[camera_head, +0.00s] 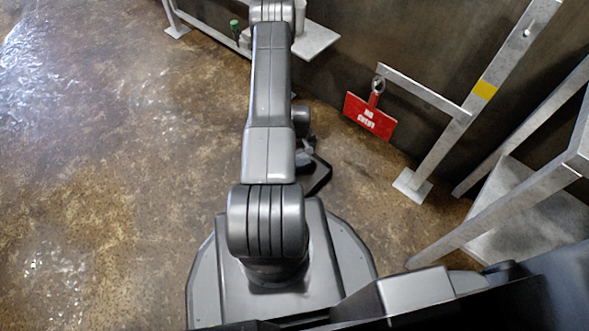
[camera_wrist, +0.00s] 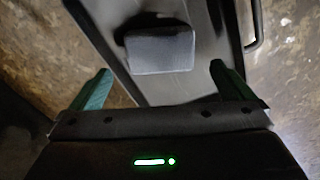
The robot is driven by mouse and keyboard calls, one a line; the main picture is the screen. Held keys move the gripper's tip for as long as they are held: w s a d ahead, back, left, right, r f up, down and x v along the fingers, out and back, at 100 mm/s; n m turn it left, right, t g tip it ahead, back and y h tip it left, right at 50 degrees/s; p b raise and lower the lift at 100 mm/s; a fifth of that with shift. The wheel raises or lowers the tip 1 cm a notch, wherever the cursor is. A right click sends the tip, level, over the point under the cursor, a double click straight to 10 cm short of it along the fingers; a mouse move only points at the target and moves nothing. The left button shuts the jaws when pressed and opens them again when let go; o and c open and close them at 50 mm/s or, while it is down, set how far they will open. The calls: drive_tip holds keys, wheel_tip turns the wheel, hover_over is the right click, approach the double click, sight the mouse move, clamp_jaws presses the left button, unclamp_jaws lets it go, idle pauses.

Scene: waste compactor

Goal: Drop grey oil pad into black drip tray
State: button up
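The black drip tray (camera_wrist: 165,92) fills the middle of the wrist view, with a dark handle at its right edge. The grey oil pad (camera_wrist: 160,52) is a rounded block within the tray's outline, with a dark shadow at its upper left. I cannot tell whether it lies flat on the tray's floor. My gripper (camera_wrist: 161,70) is open, its two green fingers wide apart on either side of the pad's near edge and not touching it.
A red sign (camera_head: 370,115) hangs from a metal bar at the right. A metal frame (camera_head: 480,100) and a low grey platform (camera_head: 525,210) stand at the right. Floor at the left is clear.

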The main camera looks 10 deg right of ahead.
wheel_tip(320, 180, up, 14)
drive_tip(key=p, duration=0.4)
drive_tip(key=shift+f, duration=0.1)
wheel_tip(320, 180, down, 14)
drive_tip(key=b, duration=0.4)
wheel_tip(320, 180, up, 4)
drive_tip(key=shift+r+p, duration=0.25)
drive_tip(key=shift+p, duration=0.6)
